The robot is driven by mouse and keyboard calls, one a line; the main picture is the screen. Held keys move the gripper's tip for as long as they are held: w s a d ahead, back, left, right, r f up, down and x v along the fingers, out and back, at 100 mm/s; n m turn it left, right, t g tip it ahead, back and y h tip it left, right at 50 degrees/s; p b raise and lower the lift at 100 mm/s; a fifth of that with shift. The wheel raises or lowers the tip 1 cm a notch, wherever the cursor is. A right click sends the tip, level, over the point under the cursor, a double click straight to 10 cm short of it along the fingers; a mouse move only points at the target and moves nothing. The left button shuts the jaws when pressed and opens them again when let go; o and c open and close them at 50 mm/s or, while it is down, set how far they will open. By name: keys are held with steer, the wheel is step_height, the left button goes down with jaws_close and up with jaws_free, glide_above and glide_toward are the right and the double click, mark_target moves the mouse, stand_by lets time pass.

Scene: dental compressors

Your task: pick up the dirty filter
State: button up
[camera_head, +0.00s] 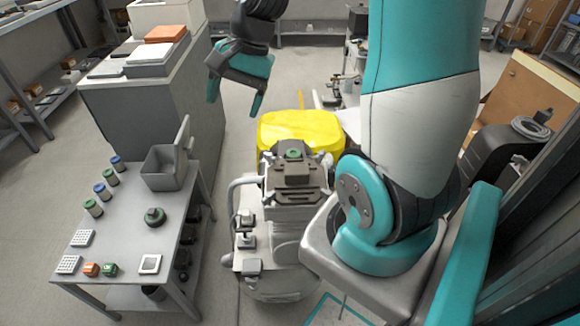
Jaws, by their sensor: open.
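I cannot tell which item is the dirty filter. Several small cylinders with blue or green caps (104,192) stand in a row along the left side of the low grey table (125,222). Two white gridded pads (68,264) and a white-framed square piece (150,264) lie near its front edge. My gripper (235,100) hangs in the air at the upper middle, fingers pointing down, open and empty. In the picture it is above and right of the low table, apart from everything. My arm hides part of the right side.
A compressor (293,190) with a dark top and green knob stands right of the table, a yellow object (298,128) behind it. A grey open bin (162,168), a dark green round part (155,216) and small orange and green blocks (100,269) occupy the table. A grey cabinet (160,105) stands behind.

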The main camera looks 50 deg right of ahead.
steer(key=d+f+m+t+b, duration=0.1)
steer(key=d+f+m, duration=0.25)
steer(key=d, duration=0.35)
steer(key=d+f+m, duration=0.2)
steer(key=d+m, duration=0.3)
steer(key=d, duration=0.1)
steer(key=m, duration=0.8)
glide_toward(294, 153)
steer(key=shift+a+f+t+h+b, duration=0.3)
steer(key=shift+a+f+h+b, duration=0.2)
steer(key=shift+a+f+b, duration=0.6)
steer(key=shift+d+x, duration=0.2)
steer(key=shift+x, duration=1.3)
steer(key=shift+d+x, duration=0.15)
steer(key=shift+x, duration=1.35)
steer(key=shift+w, duration=0.15)
steer(key=c, duration=1)
